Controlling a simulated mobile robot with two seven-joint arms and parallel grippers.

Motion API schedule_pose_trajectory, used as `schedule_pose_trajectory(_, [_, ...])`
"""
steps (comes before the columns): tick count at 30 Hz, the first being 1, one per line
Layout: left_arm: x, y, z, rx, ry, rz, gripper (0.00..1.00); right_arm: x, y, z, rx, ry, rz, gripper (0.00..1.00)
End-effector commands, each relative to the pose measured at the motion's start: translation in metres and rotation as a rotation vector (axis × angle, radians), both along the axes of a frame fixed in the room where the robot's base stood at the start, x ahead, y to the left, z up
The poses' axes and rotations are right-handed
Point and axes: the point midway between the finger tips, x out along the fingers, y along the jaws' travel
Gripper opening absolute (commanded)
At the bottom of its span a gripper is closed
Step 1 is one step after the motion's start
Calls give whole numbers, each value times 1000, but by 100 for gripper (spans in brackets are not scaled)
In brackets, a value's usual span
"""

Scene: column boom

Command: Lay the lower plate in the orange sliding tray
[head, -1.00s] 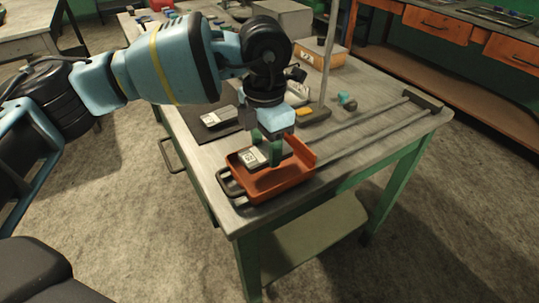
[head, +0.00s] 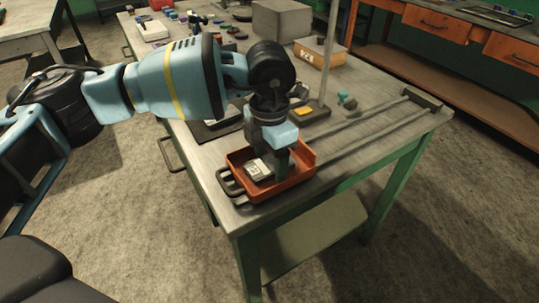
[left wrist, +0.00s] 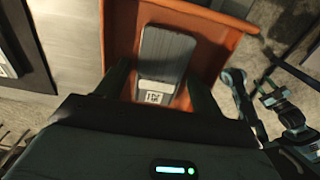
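The orange sliding tray (head: 290,187) sits at the near corner of the bench, with a dark handle on its left end. A grey plate with a white label (head: 258,170) lies inside it. In the left wrist view the plate (left wrist: 165,55) lies on the orange tray floor (left wrist: 120,35), between the fingers. My left gripper (head: 276,162) points down into the tray. Its fingers (left wrist: 158,85) look spread, with a gap on each side of the plate. The head view partly hides the fingertips.
Two rails (head: 365,125) run from the tray to an end block. A dark mat (head: 205,133) with another labelled piece (head: 228,113) lies behind the gripper. A thin upright post (head: 328,60) stands on a base to the right. An orange bin (head: 322,53) stands farther back.

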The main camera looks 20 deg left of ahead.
Motion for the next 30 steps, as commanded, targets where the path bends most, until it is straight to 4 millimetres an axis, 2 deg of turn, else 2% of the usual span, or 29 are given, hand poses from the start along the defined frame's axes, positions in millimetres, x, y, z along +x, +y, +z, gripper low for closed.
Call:
schedule_pose_trajectory(9, [0, 0, 1, -1, -1, 0, 72, 0, 0, 0, 0, 0, 0, 36])
schedule_pose_trajectory(14, [1, 0, 13, -2, -4, 1, 72, 1, 0, 1, 0, -2, 0, 36])
schedule_pose_trajectory(24, [1, -1, 77, -2, -4, -1, 72, 2, 0, 4, 0, -5, 0, 36])
schedule_pose_trajectory(30, [1, -1, 108, 0, -1, -1, 72, 2, 0, 5, 1, -6, 0, 36])
